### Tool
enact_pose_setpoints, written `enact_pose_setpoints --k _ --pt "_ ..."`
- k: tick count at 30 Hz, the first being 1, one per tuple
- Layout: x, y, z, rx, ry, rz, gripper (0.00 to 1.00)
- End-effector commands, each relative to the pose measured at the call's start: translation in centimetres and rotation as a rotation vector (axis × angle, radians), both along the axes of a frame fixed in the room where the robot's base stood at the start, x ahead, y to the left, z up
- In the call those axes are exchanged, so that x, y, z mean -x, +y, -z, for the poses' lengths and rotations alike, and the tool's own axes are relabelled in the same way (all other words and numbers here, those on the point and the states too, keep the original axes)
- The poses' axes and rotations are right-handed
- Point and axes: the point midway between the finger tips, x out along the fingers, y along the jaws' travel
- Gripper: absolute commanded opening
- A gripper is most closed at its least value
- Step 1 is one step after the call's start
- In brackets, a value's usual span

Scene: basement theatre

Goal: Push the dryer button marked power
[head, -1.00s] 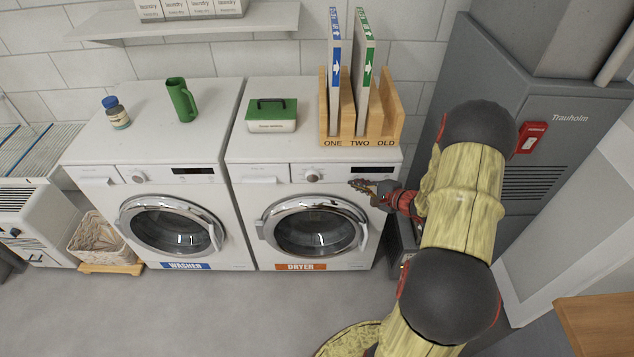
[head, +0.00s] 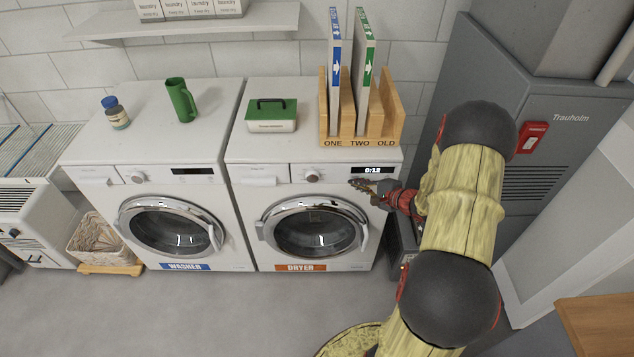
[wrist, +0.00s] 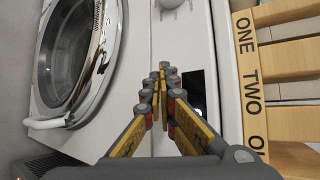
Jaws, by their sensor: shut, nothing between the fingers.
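The white dryer (head: 243,200) stands right of the washer, with an orange DRYER label (head: 300,268) at its foot. Its display (head: 372,170) at the upper right of the front panel is lit and reads 0:12. My gripper (head: 353,183) is shut and empty, with its fingertips at the panel just below and left of the display. In the wrist view the closed fingertips (wrist: 163,69) lie over the panel beside the dark display (wrist: 196,88). The power button is hidden or too small to make out. I cannot tell whether the tips touch the panel.
The washer (head: 140,150) has a dark display. A wooden file rack (head: 388,128) marked ONE, TWO, OLD and a green-lidded box (head: 272,115) stand on the dryer. A grey cabinet (head: 540,150) is close on the right. The floor in front is clear.

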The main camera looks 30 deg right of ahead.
Motion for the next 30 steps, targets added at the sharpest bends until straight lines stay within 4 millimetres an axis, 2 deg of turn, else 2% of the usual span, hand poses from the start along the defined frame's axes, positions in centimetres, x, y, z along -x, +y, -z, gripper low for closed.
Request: enact_pose_setpoints --k 8,18,30 --pt "0.9 0.5 0.0 0.0 -0.001 0.0 0.0" --pt "1.2 0.7 0.0 0.0 0.0 0.0 0.0" --pt "4.2 2.5 0.0 0.0 0.0 0.002 0.0"
